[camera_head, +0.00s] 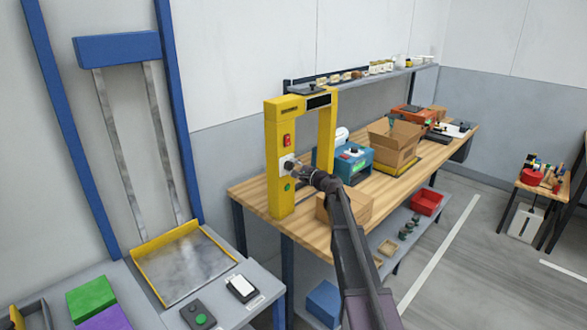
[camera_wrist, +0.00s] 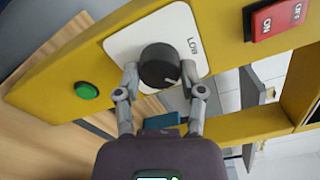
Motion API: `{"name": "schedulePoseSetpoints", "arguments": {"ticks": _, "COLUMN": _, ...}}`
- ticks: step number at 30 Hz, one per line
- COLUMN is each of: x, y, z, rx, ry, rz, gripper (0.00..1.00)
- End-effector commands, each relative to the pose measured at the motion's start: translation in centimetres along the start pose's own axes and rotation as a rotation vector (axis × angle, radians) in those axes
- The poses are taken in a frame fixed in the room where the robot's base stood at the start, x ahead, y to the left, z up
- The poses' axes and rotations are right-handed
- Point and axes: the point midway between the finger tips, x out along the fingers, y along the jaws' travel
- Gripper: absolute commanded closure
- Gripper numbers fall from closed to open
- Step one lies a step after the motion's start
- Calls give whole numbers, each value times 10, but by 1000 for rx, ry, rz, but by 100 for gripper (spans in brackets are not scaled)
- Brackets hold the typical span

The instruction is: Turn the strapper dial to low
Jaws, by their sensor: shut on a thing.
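The strapper (camera_head: 275,140) is a yellow arch standing on the near end of the wooden workbench. Its dial (camera_wrist: 160,64) is a round black knob on a white plate (camera_wrist: 120,47), seen close up in the wrist view. The word LOW shows on the plate, right of the knob in that view. A short pale mark on the knob lies at its lower right, away from the word LOW. My gripper (camera_wrist: 159,72) has one finger on each side of the knob and is shut on it. In the head view my gripper (camera_head: 294,167) hides most of the dial.
A red ON/OFF switch (camera_wrist: 275,18) and a green button (camera_wrist: 87,90) flank the dial plate. Behind the strapper on the workbench (camera_head: 252,190) stand a teal device (camera_head: 352,163) and an open cardboard box (camera_head: 393,146). A lower cardboard box sits beside my arm.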

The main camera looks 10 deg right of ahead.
Motion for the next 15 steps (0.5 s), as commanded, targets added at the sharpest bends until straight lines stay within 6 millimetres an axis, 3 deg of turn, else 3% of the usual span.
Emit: {"name": "schedulePoseSetpoints", "arguments": {"ticks": 15, "x": 3, "y": -3, "z": -2, "rx": -487, "ry": 4, "rz": -5, "gripper": 96}}
